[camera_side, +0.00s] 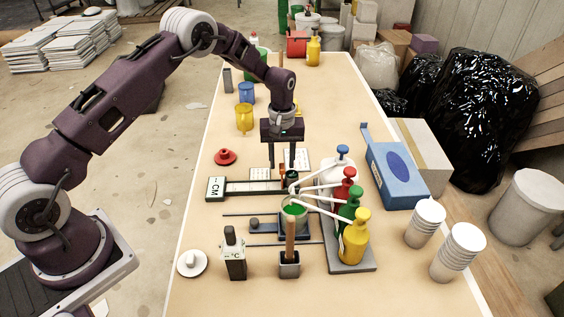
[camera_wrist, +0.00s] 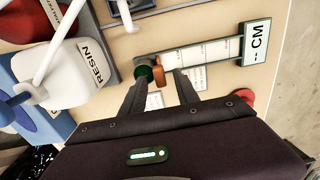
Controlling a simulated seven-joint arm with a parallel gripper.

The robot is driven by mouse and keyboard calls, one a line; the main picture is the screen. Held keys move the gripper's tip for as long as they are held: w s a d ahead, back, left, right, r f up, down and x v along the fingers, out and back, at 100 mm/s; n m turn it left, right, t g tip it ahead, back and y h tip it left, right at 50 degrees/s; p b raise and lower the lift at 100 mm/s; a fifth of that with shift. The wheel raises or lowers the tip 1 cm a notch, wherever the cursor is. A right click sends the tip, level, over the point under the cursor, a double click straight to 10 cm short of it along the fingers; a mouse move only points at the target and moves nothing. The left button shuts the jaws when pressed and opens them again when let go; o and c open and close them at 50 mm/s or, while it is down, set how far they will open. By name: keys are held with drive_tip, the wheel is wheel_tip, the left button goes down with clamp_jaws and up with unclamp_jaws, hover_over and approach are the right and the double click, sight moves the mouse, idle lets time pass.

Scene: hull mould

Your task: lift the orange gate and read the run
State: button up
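The orange gate (camera_wrist: 158,71) is a small orange piece at the near end of a flat run (camera_wrist: 200,51) marked with a scale. A dark green round piece (camera_wrist: 144,73) sits beside it. In the side view my gripper (camera_side: 282,164) hangs just above the run's right end, and the gate is mostly hidden there.
Pump bottles in white, red (camera_side: 346,190), green and yellow (camera_side: 355,236) stand close on the right, their long spouts reaching toward the run's end. A blue box (camera_side: 392,178) lies behind them. A red knob (camera_side: 226,157) sits left of my gripper.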

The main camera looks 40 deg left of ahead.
drive_tip(key=shift+f, duration=0.5)
clamp_jaws()
idle(1.1)
